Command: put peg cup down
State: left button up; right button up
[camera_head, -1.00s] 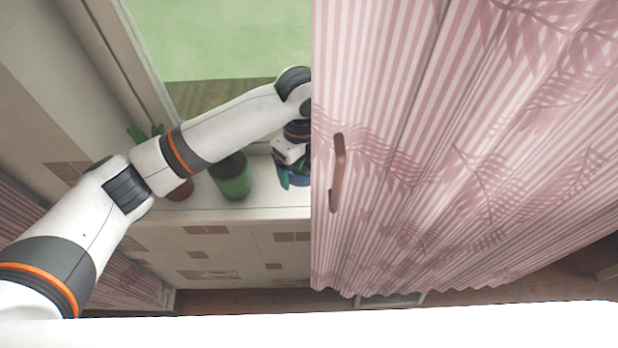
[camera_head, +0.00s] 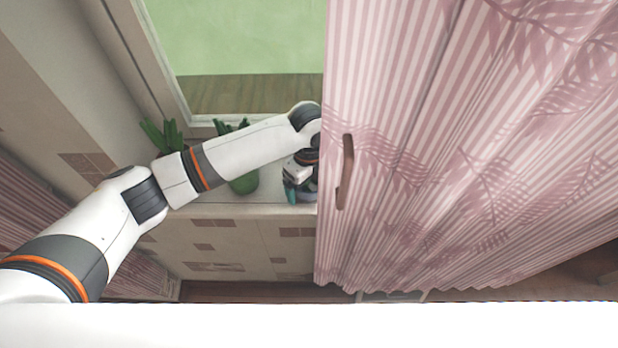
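My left gripper (camera_head: 296,190) reaches over the window sill, just left of the pink curtain's edge. It points down at a small dark blue-grey pot or cup (camera_head: 308,195) at the curtain's edge. The gripper's fingers overlap this object, and I cannot tell whether they hold it. No object can be clearly made out as the peg cup. My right gripper is not in view.
A window (camera_head: 240,45) is behind.

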pick_arm(q)
jog(key=shift+r, duration=0.3)
notch_tip(320, 180, up, 12)
jog(key=shift+f+b, duration=0.15)
jog(key=shift+b, duration=0.65)
